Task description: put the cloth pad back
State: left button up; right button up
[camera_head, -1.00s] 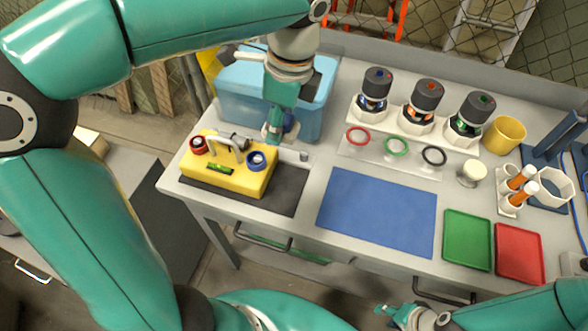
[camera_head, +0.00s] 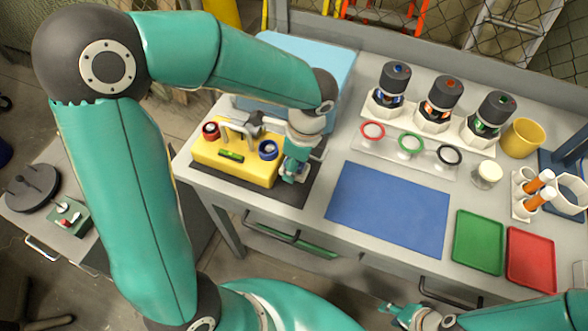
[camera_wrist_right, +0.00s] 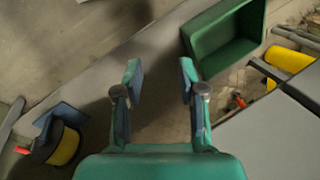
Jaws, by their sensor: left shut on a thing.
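My left gripper (camera_head: 292,172) points down beside the right end of the yellow block (camera_head: 236,162), over the dark mat (camera_head: 262,190). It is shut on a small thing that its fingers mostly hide. I cannot tell whether that thing is the cloth pad, and I see no cloth pad clearly elsewhere. My right gripper (camera_head: 392,308) is low at the front of the bench. In the right wrist view it is open and empty (camera_wrist_right: 160,80).
A light blue tub (camera_head: 310,65) stands behind the yellow block, partly behind my left arm. A flat blue mat (camera_head: 388,210) lies bare at mid-bench. Green (camera_head: 479,242) and red (camera_head: 530,258) trays lie to its right. Coloured rings and several dark-capped units (camera_head: 394,82) stand behind.

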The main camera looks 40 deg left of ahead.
pick_arm(q)
jog(key=shift+f, duration=1.55)
jog(key=shift+f, duration=0.15)
jog(key=o, duration=1)
jog(key=shift+c, duration=0.2)
jog(key=shift+r, duration=0.2)
jog(key=r, duration=0.4)
jog(key=d+r, duration=0.1)
jog(key=r, duration=0.7)
jog(key=shift+w+d+p, duration=0.15)
jog(key=shift+d+p, duration=0.15)
jog(key=shift+d, duration=0.05)
jog(key=shift+f, duration=0.15)
